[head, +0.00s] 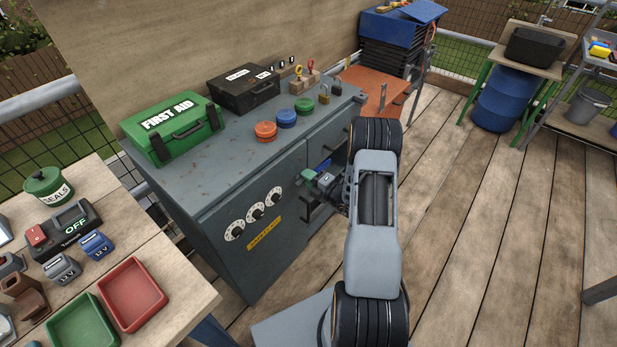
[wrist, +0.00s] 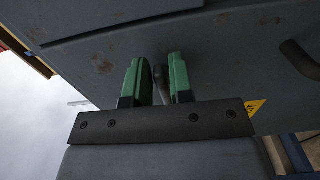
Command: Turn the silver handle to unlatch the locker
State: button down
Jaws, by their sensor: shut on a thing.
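The locker is the blue-grey metal cabinet (head: 220,275) left of my arm in the head view. My gripper (head: 308,177) is at its front, near the edge of a door. In the wrist view the two green fingers of my gripper (wrist: 158,78) are shut on a slim grey handle (wrist: 159,82) that stands between them. Only a short piece of the handle shows, so its angle is hard to tell. In the head view the gripper hides the handle.
A dark bar handle (wrist: 300,60) sticks out on the right in the wrist view. Three dials (head: 255,211) and a yellow label (head: 265,233) are on the cabinet front. A green first aid box (head: 172,127) and a black case (head: 243,90) stand on top. Wooden decking (head: 480,220) right of my arm is clear.

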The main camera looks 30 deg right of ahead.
jog(key=c, duration=1.2)
grip_release()
jog(key=v, duration=1.3)
jog(key=shift+s+d, duration=0.2)
jog(key=shift+s, duration=0.2)
